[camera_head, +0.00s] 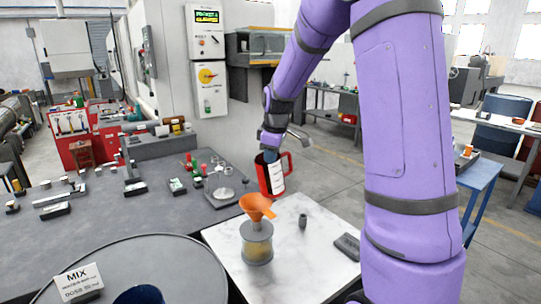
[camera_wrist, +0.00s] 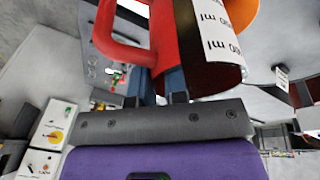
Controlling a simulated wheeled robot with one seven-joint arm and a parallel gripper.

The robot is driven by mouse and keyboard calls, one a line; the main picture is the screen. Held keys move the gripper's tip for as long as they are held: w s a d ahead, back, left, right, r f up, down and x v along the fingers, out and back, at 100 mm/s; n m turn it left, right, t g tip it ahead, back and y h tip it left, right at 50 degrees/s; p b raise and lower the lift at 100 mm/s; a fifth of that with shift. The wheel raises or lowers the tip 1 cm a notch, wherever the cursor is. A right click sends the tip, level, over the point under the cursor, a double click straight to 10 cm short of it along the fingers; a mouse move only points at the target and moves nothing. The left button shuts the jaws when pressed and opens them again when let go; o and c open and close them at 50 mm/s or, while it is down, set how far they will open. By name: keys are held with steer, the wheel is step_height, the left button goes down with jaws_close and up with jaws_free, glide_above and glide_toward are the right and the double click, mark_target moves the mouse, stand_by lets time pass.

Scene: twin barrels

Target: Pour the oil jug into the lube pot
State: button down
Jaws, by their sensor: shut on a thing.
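The oil jug (camera_head: 272,178) is red with a white measuring scale and a red handle on its right. In the wrist view the jug (camera_wrist: 200,55) fills the upper middle, with large "ml" marks. My gripper (camera_head: 268,156) is shut on the jug and holds it in the air; the jug looks slightly tilted. The fingers partly show in the wrist view (camera_wrist: 160,88). Below the jug, an orange funnel (camera_head: 257,204) sits on the lube pot (camera_head: 257,245), a clear jar with yellowish contents. I see no stream of oil. The jug's contents are hidden.
The pot stands on a white marble-like top (camera_head: 290,270), with a small dark cylinder (camera_head: 303,221) and a dark flat block (camera_head: 347,246) to its right. A round barrel top (camera_head: 185,275) at front left bears a "MIX" card (camera_head: 80,282) and a dark blue vessel (camera_head: 139,295).

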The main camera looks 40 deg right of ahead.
steer(key=shift+a+f+n+h, duration=0.1)
steer(key=shift+a+h, duration=0.05)
steer(key=shift+h, duration=0.8)
steer(key=shift+a+f+n+h, duration=0.1)
steer(key=shift+a+h, duration=0.05)
steer(key=shift+h, duration=0.75)
steer(key=shift+a+f+n+h, duration=0.1)
steer(key=shift+a+h, duration=0.05)
steer(key=shift+h, duration=0.8)
steer(key=a+r+h, duration=0.1)
steer(key=h, duration=0.2)
steer(key=a+r+n+t+h, duration=0.1)
steer(key=a+h, duration=0.1)
steer(key=h, duration=0.2)
steer(key=a+r+h, duration=0.1)
steer(key=a+h, duration=0.1)
steer(key=h, duration=0.2)
steer(key=shift+a+r+n, duration=0.1)
steer(key=shift+r+n, duration=0.1)
steer(key=shift+n, duration=0.2)
stand_by(0.4)
